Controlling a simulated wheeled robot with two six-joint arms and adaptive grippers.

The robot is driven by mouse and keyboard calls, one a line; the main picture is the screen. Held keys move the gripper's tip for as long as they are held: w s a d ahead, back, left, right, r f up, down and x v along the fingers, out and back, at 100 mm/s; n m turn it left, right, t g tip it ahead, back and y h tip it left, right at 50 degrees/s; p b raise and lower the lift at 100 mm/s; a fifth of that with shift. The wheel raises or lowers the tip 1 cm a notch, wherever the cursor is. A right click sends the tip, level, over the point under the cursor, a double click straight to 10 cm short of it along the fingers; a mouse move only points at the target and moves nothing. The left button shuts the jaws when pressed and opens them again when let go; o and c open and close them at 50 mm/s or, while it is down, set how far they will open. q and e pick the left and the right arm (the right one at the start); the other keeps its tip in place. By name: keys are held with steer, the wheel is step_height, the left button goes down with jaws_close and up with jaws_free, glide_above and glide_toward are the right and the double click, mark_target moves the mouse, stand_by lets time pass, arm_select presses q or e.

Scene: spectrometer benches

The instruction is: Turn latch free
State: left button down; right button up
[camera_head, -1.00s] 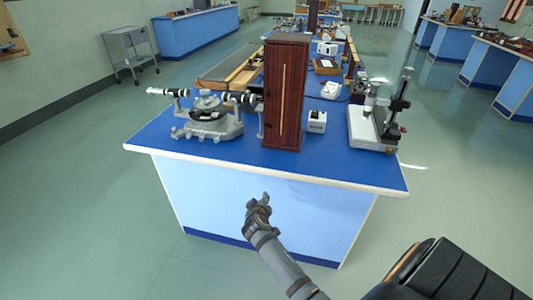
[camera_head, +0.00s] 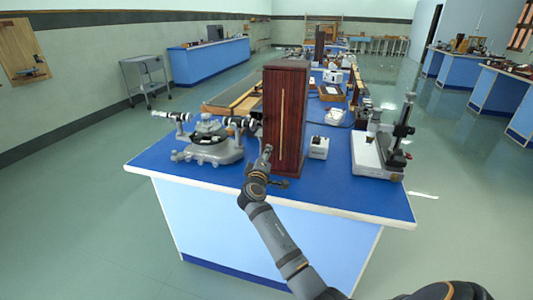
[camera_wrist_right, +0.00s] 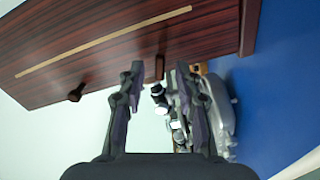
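The tall dark-red wooden cabinet (camera_head: 287,110) stands upright on the blue bench, with a pale vertical strip on its front. In the right wrist view its front (camera_wrist_right: 120,50) lies across the top, turned sideways. A small brown wooden latch (camera_wrist_right: 160,68) sits at the cabinet's edge, between the fingertips in that view. A dark round knob (camera_wrist_right: 76,93) sits along the same edge. My right gripper (camera_head: 266,155) is at the cabinet's lower left front; in the wrist view its fingers (camera_wrist_right: 156,75) are apart. Contact with the latch cannot be told. My left gripper is not in view.
A grey spectrometer (camera_head: 211,145) with black telescope tubes stands close left of the cabinet. A small white box (camera_head: 319,147) and a white-based stand instrument (camera_head: 380,158) are to the right. The bench's front strip (camera_head: 330,197) is clear.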

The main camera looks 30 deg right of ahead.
steer(key=shift+x, duration=0.8)
jaws_close()
steer(key=n+p, duration=0.2)
steer(key=n, duration=0.2)
steer(key=shift+s, duration=0.1)
jaws_free()
